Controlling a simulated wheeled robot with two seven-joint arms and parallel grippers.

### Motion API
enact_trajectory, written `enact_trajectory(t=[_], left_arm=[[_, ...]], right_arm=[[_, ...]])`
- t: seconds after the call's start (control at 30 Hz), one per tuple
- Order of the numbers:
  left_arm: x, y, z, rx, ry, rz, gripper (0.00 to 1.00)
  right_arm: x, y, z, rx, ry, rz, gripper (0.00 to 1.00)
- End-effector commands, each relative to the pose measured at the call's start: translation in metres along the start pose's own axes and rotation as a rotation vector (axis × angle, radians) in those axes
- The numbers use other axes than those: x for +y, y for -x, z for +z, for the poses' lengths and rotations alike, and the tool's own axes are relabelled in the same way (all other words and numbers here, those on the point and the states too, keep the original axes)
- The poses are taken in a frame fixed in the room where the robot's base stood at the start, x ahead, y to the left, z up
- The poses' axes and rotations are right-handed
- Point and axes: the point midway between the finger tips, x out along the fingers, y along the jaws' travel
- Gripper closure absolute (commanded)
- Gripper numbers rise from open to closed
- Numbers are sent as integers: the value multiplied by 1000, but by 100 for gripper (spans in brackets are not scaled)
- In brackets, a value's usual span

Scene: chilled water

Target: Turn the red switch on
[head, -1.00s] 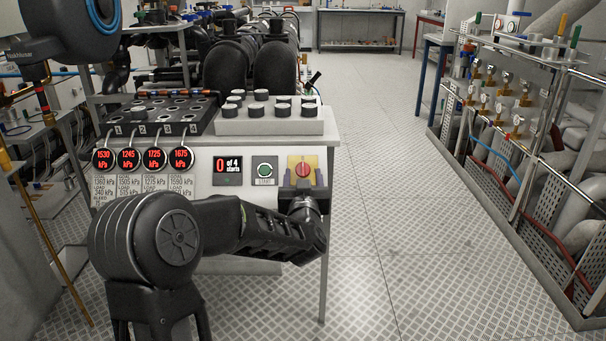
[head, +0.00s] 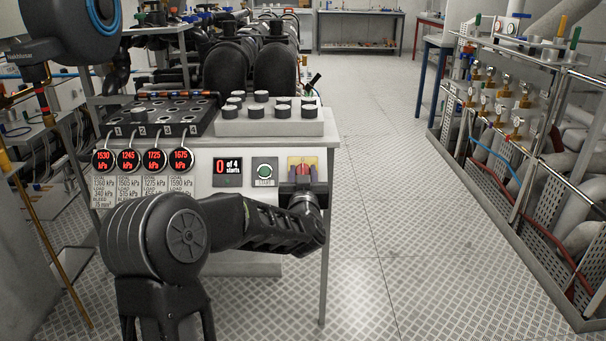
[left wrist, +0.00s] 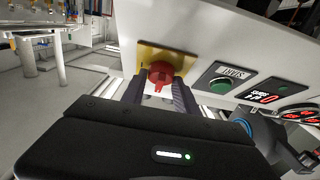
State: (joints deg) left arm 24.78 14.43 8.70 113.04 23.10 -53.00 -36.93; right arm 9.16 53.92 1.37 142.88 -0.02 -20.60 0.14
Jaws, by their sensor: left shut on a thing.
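The red switch (head: 302,171) sits on a yellow plate at the right end of the panel's front face. It also shows in the left wrist view (left wrist: 160,74) as a red knob on its yellow plate (left wrist: 172,56). My left gripper (head: 303,178) reaches up to it, with one finger on each side of the knob. In the left wrist view the left gripper's fingers (left wrist: 158,92) are closed in on the red knob. The fingers partly hide the switch in the head view. My right gripper is in neither view.
A green START button (head: 265,170) is just left of the switch. A display (head: 228,171) reads "0 of 4 starts". Several round red gauges (head: 128,159) line the panel's left.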

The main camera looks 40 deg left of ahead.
Motion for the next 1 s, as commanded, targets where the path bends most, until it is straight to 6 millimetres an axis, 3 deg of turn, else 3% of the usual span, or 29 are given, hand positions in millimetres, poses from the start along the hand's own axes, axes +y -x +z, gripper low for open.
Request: enact_trajectory(t=[0.2, 0.67, 1.0], left_arm=[[0, 0, 0, 0, 0, 0, 100], [-1, 0, 0, 1, -44, 30, 100], [-4, 0, 1, 3, -215, 145, 100]], right_arm=[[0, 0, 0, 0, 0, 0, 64], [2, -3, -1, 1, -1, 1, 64], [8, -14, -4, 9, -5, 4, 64]])
